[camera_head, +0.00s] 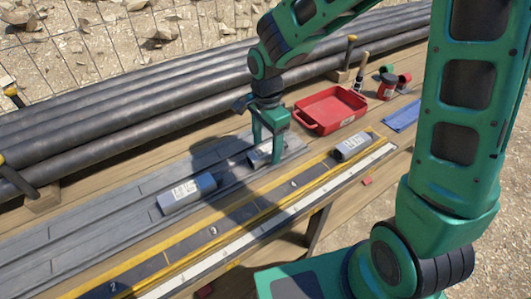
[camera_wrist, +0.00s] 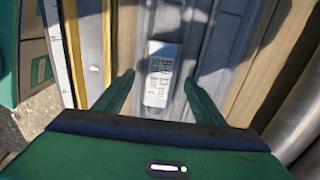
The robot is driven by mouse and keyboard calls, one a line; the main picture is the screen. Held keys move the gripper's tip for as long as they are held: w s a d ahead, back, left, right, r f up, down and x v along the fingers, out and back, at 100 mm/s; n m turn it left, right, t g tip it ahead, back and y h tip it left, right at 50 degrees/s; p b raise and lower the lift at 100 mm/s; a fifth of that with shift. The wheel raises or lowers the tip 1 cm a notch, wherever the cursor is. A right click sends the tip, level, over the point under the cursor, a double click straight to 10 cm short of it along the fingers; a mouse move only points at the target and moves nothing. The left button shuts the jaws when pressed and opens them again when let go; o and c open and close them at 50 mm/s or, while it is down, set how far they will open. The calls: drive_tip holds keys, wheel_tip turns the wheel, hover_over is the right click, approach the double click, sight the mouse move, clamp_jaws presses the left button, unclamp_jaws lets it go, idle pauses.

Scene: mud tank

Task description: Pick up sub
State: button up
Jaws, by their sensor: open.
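Several grey cylindrical subs with white printed labels lie on the bench. One sub (camera_head: 260,156) lies in a grey channel under my gripper (camera_head: 267,148), partly hidden by a finger. In the wrist view this sub (camera_wrist: 160,75) lies lengthwise between the two green fingers of my gripper (camera_wrist: 159,78), with gaps on both sides. Its label reads roughly "B-9 13 cm"; the smaller print is unclear. My gripper points down and is open and empty. Another sub (camera_head: 187,193) lies to the left, and a third sub (camera_head: 352,146) lies to the right on the ruled strip.
A red tray (camera_head: 329,110) stands behind my gripper to the right, with a red can (camera_head: 387,86) and a brush (camera_head: 360,72) near it. Long dark pipes (camera_head: 150,95) run along the back. A blue cloth (camera_head: 403,117) lies at the right.

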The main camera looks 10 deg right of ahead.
drive_tip(key=shift+f, duration=0.3)
drive_tip(key=shift+c, duration=0.6)
clamp_jaws()
drive_tip(key=shift+w+r, duration=0.1)
